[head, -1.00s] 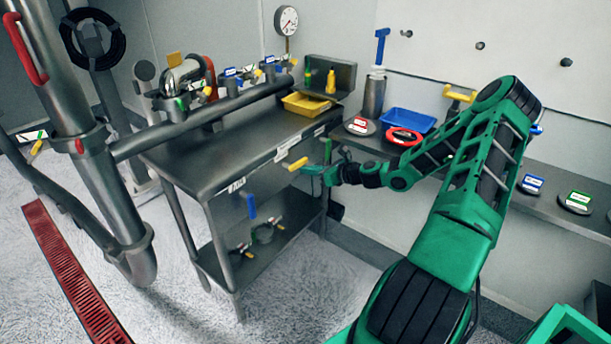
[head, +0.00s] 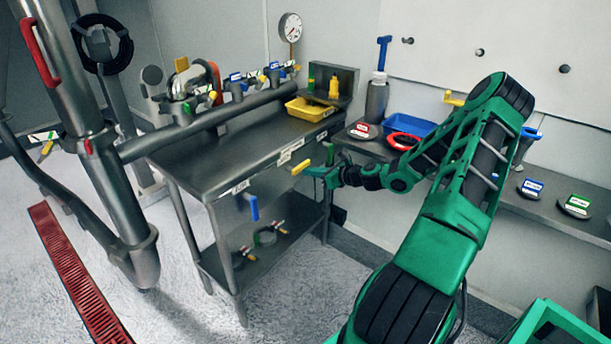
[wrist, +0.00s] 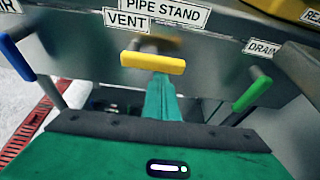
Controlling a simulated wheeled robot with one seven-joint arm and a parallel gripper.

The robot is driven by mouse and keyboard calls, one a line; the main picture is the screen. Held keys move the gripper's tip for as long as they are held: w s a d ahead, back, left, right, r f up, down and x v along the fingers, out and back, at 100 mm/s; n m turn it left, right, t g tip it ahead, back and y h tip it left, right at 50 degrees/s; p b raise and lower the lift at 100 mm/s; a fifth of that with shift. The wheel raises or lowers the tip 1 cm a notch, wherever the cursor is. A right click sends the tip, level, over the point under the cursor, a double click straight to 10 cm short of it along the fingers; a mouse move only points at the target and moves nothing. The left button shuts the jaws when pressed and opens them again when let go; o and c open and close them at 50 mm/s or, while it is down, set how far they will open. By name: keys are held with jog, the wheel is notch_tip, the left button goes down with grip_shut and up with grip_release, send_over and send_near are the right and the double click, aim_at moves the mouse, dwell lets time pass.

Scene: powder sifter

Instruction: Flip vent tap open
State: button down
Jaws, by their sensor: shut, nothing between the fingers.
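The vent tap has a yellow handle (head: 300,167) on the front of the steel table, and it also shows level in the wrist view (wrist: 153,62). A VENT label (wrist: 127,20) is above it, beside a PIPE STAND label. My gripper (head: 312,171) is shut and empty right beside the yellow handle. In the wrist view its closed fingers (wrist: 161,84) reach up to the handle's lower edge, and the handle hides their tips. I cannot tell whether they touch.
A blue tap handle (wrist: 17,58) is to the left and a green drain tap handle (wrist: 253,95) close on the right. The steel table (head: 225,160) carries a yellow tray (head: 310,114). Wall shelves stand to the right. A red floor grate (head: 80,275) lies at the left.

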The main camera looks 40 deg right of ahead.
jog(key=shift+w+r, duration=0.3)
jog(key=shift+r, duration=0.05)
notch_tip(320, 180, down, 5)
jog(key=v, duration=1)
jog(key=shift+s, duration=0.25)
jog(key=s+a+r+n+g, duration=0.1)
jog(key=s+a+n+g, duration=0.75)
jog(key=a+n, duration=0.35)
jog(key=s+a+r+n+g+h, duration=0.1)
jog(key=s+a+r+n+g, duration=0.1)
jog(key=s+r+n, duration=0.5)
jog(key=s+a+r+n+g+h, duration=0.2)
jog(key=s+r+n, duration=0.5)
jog(key=s+r, duration=0.5)
jog(key=s+a+g, duration=0.1)
jog(key=s+a, duration=0.1)
jog(key=s, duration=0.3)
jog(key=shift+s, duration=0.3)
jog(key=shift+a, duration=0.1)
